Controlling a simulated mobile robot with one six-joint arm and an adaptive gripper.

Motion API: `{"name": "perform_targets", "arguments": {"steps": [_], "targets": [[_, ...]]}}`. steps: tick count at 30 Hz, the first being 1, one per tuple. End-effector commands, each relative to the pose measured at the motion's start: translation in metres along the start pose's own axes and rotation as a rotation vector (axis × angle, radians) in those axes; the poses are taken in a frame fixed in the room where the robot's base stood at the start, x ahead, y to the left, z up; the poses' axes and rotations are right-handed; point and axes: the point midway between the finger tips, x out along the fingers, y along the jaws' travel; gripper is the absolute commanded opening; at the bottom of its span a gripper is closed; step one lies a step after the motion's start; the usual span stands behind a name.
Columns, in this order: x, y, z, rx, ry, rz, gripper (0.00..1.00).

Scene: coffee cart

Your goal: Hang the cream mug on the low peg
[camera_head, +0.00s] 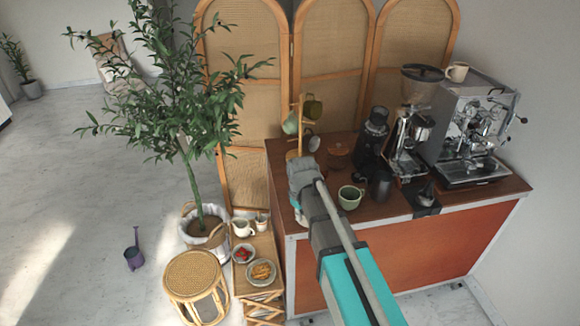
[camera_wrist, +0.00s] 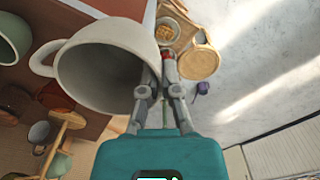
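The cream mug (camera_wrist: 98,75) is large in the wrist view, its mouth facing the camera and its handle to the left. My gripper (camera_wrist: 163,60) is closed on the mug's wall at the right of its rim, with little gap between the fingers. In the head view my gripper (camera_head: 299,205) is over the counter's left end, in front of the mug tree; my arm hides most of the held mug. The wooden mug tree (camera_head: 299,148) holds a light green mug (camera_head: 290,124), an olive mug (camera_head: 313,109) and a grey mug (camera_head: 314,143). I cannot make out the low peg.
A green cup (camera_head: 349,197) stands on the counter (camera_head: 325,222) right of my arm. A grinder (camera_head: 371,140) and espresso machine (camera_head: 470,125) are farther right. Left of the counter are a low side table (camera_head: 246,283) with dishes, a stool (camera_head: 197,280) and a potted tree (camera_head: 188,140).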

Motion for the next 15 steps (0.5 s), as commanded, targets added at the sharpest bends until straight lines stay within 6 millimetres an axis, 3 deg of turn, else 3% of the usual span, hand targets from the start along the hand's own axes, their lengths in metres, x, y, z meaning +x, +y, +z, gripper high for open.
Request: {"name": "perform_targets", "arguments": {"steps": [6,15], "targets": [[0.032,0.0,0.0,0.0,0.0,0.0,0.0],[0.052,0.0,0.0,0.0,0.0,0.0,0.0]]}}
